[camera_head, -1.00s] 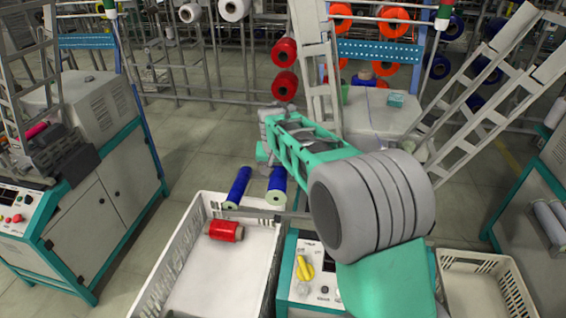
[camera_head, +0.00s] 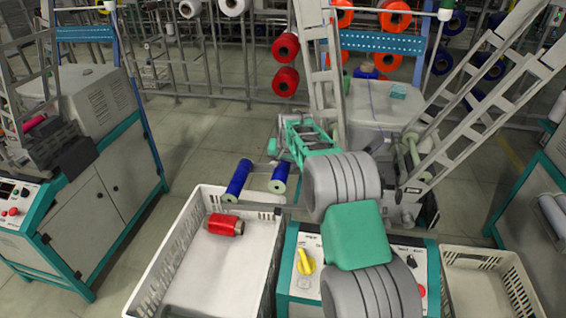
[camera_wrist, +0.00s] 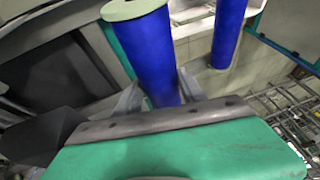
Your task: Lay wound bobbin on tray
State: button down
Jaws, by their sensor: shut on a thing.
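My gripper (camera_wrist: 160,93) is shut on a blue wound bobbin (camera_wrist: 147,50) with a pale end cap, which stands out from between the fingers in the wrist view. In the head view this looks like the right one of two blue bobbins (camera_head: 279,178), by the far right corner of the white tray (camera_head: 153,285). The second blue bobbin (camera_head: 238,180) is just left of it, at the tray's far edge, and also shows apart in the wrist view (camera_wrist: 229,30). A red bobbin (camera_head: 225,224) lies inside the tray. My fingertips are hard to make out in the head view.
Another pale crate (camera_head: 478,258) is at the lower right. A machine (camera_head: 85,160) stands at left. The tray's floor in front of the red bobbin is bare.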

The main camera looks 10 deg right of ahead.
aim_at(285, 170)
notch_tip(285, 170, down, 6)
jog(key=b, duration=0.3)
jog(key=shift+f, duration=0.25)
jog(key=c, duration=0.6)
grip_release()
jog(key=v, duration=0.7)
jog(key=shift+s+r, duration=0.25)
jog(key=shift+r, duration=0.1)
